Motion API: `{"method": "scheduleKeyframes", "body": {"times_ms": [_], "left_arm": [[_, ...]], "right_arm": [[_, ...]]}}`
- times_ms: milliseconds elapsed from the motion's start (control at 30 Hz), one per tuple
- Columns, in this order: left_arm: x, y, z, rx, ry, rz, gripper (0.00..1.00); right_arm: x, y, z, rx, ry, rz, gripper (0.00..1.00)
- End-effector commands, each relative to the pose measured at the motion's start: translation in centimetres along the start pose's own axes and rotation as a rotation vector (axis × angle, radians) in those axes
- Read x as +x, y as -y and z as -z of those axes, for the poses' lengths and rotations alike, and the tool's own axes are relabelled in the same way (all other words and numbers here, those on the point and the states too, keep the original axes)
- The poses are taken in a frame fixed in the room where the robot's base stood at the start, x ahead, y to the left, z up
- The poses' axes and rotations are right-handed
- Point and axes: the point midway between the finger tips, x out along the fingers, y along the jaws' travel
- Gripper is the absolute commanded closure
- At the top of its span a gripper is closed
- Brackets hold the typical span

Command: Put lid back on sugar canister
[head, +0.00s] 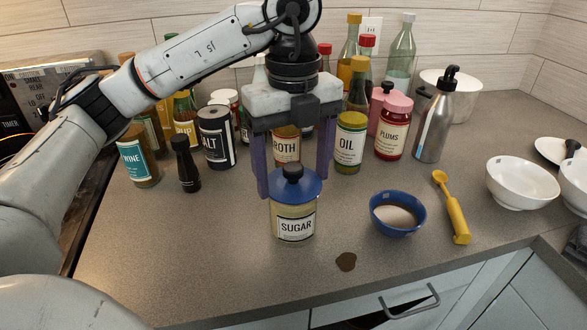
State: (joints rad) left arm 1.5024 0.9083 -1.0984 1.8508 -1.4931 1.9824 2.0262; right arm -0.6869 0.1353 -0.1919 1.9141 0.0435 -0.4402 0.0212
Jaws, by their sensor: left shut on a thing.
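The sugar canister (295,226) stands upright on the counter near the middle, with cream contents and a "SUGAR" label. Its blue lid (308,188) with a black knob is at the canister's mouth and looks about level. I cannot tell whether it is fully seated. My left gripper (293,186) points down from above, one finger on each side of the lid, and is shut on it. The far rim of the canister is hidden by the lid. My right gripper is not in view.
A blue bowl (378,221) and a yellow spoon (456,221) lie right of the canister. Bottles and jars, including the salt canister (216,152) and oil jar (350,158), crowd behind. White bowls (521,190) stand at right. The front-left counter is clear.

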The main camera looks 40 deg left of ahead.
Motion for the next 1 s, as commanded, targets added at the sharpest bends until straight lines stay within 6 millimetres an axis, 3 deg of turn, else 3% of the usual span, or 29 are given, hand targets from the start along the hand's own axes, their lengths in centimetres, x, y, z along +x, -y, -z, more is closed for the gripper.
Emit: {"method": "scheduleKeyframes", "body": {"times_ms": [300,333,467,1000], "left_arm": [[0.03,0.01,0.01,0.000,0.000,0.000,0.49],[0.02,0.01,0.01,0.000,0.000,0.000,0.24],[0.02,0.01,0.01,0.000,0.000,0.000,0.05],[-0.17,0.00,0.00,0.000,0.000,0.000,0.00]], "right_arm": [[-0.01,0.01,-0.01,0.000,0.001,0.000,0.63],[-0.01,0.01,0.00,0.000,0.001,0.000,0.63],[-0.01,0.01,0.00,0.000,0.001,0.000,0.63],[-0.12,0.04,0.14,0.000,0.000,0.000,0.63]]}}
